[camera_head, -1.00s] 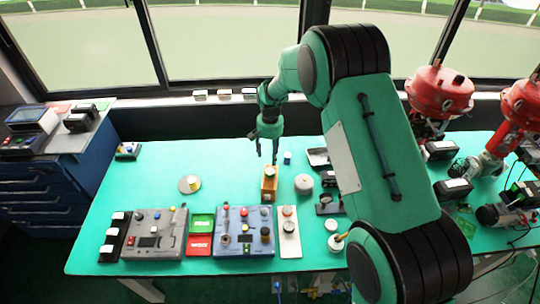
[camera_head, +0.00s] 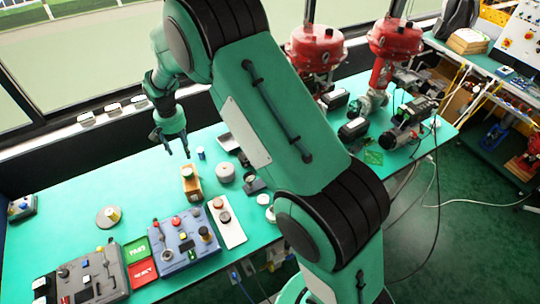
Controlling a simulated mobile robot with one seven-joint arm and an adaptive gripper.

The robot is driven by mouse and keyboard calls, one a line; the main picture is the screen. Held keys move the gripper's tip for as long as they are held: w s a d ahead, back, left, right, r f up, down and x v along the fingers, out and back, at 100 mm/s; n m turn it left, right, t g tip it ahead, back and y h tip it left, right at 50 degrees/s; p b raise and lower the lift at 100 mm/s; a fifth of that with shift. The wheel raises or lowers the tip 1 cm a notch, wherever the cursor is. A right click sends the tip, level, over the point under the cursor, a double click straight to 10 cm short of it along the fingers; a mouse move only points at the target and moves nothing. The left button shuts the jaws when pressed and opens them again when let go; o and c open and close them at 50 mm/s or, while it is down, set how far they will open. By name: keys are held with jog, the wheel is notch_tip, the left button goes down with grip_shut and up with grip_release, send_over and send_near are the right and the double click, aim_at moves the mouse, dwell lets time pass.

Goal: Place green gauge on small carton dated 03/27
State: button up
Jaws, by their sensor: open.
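My gripper (camera_head: 177,152) is open and points down over the work table. Its fingertips are just above and slightly left of a small brown-orange carton (camera_head: 192,189). A small round pale-faced item, perhaps a gauge (camera_head: 187,171), sits on top of the carton. Its colour is too small to make out. No date can be read on the carton, and nothing shows between the fingers. I cannot single out a green gauge elsewhere.
The teal table (camera_head: 75,190) also holds a white round pot (camera_head: 225,173), a white tray (camera_head: 228,222) with round parts and a blue-grey control box (camera_head: 188,243). Green (camera_head: 136,250) and red (camera_head: 143,273) bins stand beside it. Red valve actuators (camera_head: 316,48) stand at the back right.

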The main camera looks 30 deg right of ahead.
jog(key=s+d+r+t, duration=0.1)
jog(key=s+d+r, duration=0.2)
jog(key=s+r, duration=0.45)
jog(key=s+d+r+n+t, duration=0.1)
jog(key=s+d+r, duration=0.25)
jog(key=r, duration=0.65)
jog(key=s+d+r+t, duration=0.1)
jog(key=s+d+r, duration=0.2)
jog(key=s+r, duration=0.4)
jog(key=s+d+r, duration=0.2)
jog(key=s, duration=0.7)
jog(key=s+d+r+t, duration=0.1)
jog(key=s+d+r, duration=0.1)
jog(key=s, duration=0.7)
jog(key=s+d+r+n+t, duration=0.1)
jog(key=s+d+r, duration=0.1)
jog(key=s, duration=0.6)
jog(key=shift+v, duration=0.75)
jog(key=shift+d+f, duration=0.1)
notch_tip(320, 180, down, 9)
jog(key=b, duration=0.9)
jog(key=shift+r, duration=0.25)
